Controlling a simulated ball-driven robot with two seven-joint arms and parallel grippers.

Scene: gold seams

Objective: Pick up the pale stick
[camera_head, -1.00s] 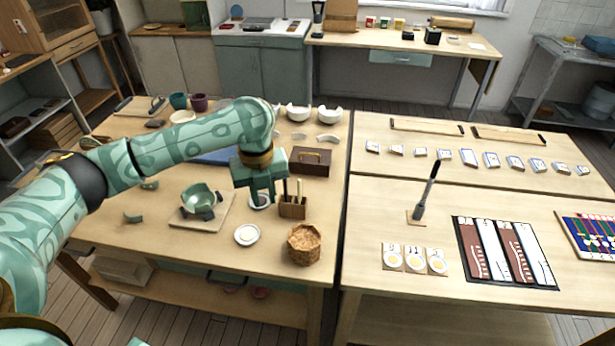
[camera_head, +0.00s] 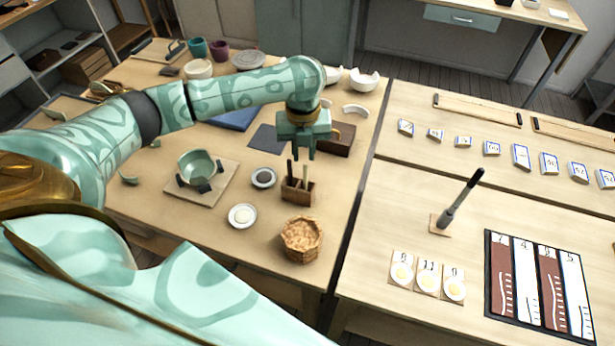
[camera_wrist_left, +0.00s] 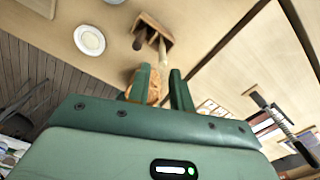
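The pale stick (camera_head: 306,178) stands upright in a small wooden holder (camera_head: 298,194) next to a dark stick (camera_head: 289,171). In the left wrist view the pale stick (camera_wrist_left: 162,47) rises from the holder (camera_wrist_left: 152,27), with the dark stick (camera_wrist_left: 137,43) to its left. My left gripper (camera_head: 302,152) is above and behind the holder in the head view, fingers down. In the left wrist view its two fingers (camera_wrist_left: 161,75) are apart, with nothing held between them; the pale stick's end appears just beyond the gap. My right gripper is not in view.
A woven basket (camera_head: 302,240) stands in front of the holder. White dish (camera_head: 242,216) and dark-filled dish (camera_head: 263,177) lie to its left. A green bowl (camera_head: 198,168) sits on a board (camera_head: 226,182). A brown box (camera_head: 337,142) stands behind. A seam between tables runs at right.

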